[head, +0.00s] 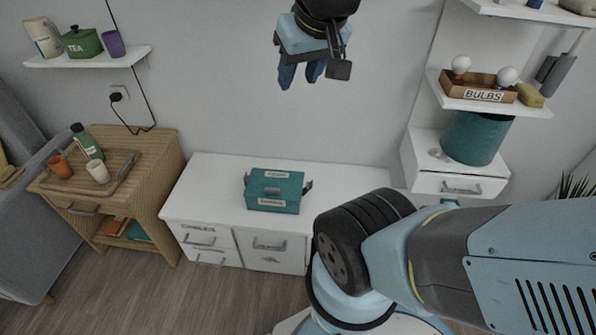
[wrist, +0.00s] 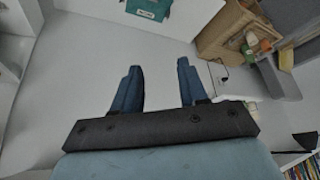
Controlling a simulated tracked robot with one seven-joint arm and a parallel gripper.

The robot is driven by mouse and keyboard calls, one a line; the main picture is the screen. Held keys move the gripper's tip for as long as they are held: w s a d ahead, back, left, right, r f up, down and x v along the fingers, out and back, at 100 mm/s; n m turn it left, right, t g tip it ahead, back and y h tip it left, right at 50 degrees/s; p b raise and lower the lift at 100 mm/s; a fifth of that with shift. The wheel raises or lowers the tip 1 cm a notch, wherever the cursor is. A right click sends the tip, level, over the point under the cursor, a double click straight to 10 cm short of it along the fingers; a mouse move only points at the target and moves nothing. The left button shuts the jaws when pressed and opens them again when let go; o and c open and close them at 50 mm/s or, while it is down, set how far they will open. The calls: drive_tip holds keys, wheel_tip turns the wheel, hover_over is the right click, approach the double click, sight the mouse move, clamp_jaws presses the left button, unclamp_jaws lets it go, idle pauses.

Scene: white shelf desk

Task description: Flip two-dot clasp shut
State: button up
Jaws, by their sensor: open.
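A teal box (head: 273,190) with white labels sits on the white desk top (head: 213,187). A clasp stands out at its left end (head: 247,178) and another at its right end (head: 308,186). The dots on the clasps are too small to make out. In the wrist view the box (wrist: 148,9) shows only partly at the top edge, beyond the fingers. My gripper (head: 301,77) hangs high above the desk in front of the wall, well clear of the box. Its two blue fingers (wrist: 155,80) are apart, with nothing between them.
A wooden cabinet (head: 157,160) with a tray, bottle and cups stands left of the desk. A teal bin (head: 474,138) stands on the right unit, under a shelf with a bulbs crate (head: 478,88). The desk top around the box is clear.

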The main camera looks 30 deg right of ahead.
drive_tip(key=shift+o, duration=0.4)
drive_tip(key=shift+o, duration=0.9)
drive_tip(key=shift+w, duration=0.1)
drive_tip(key=shift+o, duration=0.7)
drive_tip(key=shift+w+f, duration=0.15)
drive_tip(key=shift+w, duration=0.2)
drive_tip(key=shift+o, duration=0.8)
drive_tip(key=w+f+m+g+y, duration=0.1)
drive_tip(key=w+f+m, duration=0.3)
drive_tip(key=w, duration=0.4)
drive_tip(key=shift+w+d+y, duration=0.25)
drive_tip(key=shift+d+y, duration=0.05)
drive_tip(key=shift+d, duration=0.1)
drive_tip(key=m+g+y, duration=0.2)
drive_tip(key=m, duration=1.2)
hover_over(311, 184)
drive_tip(key=a, duration=0.3)
wheel_tip(311, 184, down, 28)
drive_tip(key=s+d+f+m, duration=0.1)
drive_tip(key=d+f+m, duration=0.2)
drive_tip(key=f, duration=0.6)
drive_tip(key=s+d+f+m, duration=0.2)
drive_tip(key=d+f+m, duration=0.2)
drive_tip(key=f, duration=0.6)
drive_tip(key=x, duration=1.2)
drive_tip(key=shift+w+a+f, duration=0.1)
drive_tip(key=shift+w+a, duration=0.1)
drive_tip(key=shift+a, duration=0.05)
